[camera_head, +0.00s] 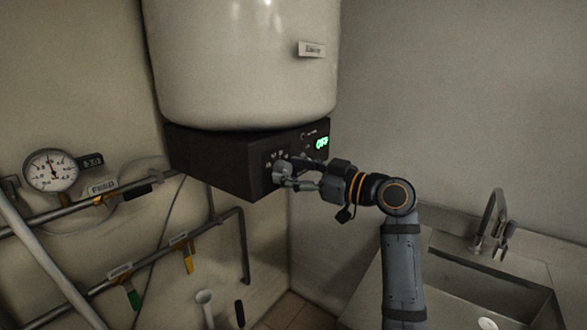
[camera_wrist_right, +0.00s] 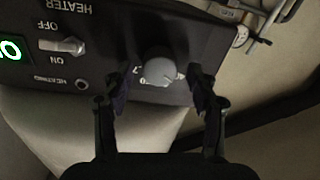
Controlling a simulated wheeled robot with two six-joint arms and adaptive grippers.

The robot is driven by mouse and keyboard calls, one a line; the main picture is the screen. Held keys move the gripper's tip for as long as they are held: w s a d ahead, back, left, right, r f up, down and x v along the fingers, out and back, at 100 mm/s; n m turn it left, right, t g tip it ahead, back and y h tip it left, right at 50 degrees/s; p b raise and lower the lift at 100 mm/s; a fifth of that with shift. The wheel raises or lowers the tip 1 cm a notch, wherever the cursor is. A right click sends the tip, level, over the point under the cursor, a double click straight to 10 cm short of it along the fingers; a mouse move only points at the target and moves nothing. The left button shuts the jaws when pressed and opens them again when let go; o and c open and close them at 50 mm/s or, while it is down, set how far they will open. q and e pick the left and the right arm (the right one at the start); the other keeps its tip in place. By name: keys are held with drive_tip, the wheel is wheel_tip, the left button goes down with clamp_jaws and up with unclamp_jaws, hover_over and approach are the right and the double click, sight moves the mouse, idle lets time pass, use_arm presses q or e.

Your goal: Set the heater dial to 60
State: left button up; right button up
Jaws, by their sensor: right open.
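The heater's black control box (camera_head: 222,163) sits under the large white tank (camera_head: 245,70). In the right wrist view the heater dial (camera_wrist_right: 160,68) is a grey round knob on the box's dark face, with a printed scale partly visible around it. My right gripper (camera_head: 284,173) is at the front of the box. In the wrist view its two open fingers (camera_wrist_right: 157,90) stand on either side of the dial, with a gap at each side. The exact dial setting is too small to read. My left gripper is not in view.
A toggle switch (camera_wrist_right: 65,47) marked OFF and ON and a small round indicator (camera_wrist_right: 82,85) labelled HEATING are beside the dial. Pipes with a gauge (camera_head: 51,170) are at left; a sink (camera_head: 490,290) is at right.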

drive_tip(key=shift+w, duration=0.1)
drive_tip(key=shift+c, duration=1.8)
drive_tip(key=c, duration=0.8)
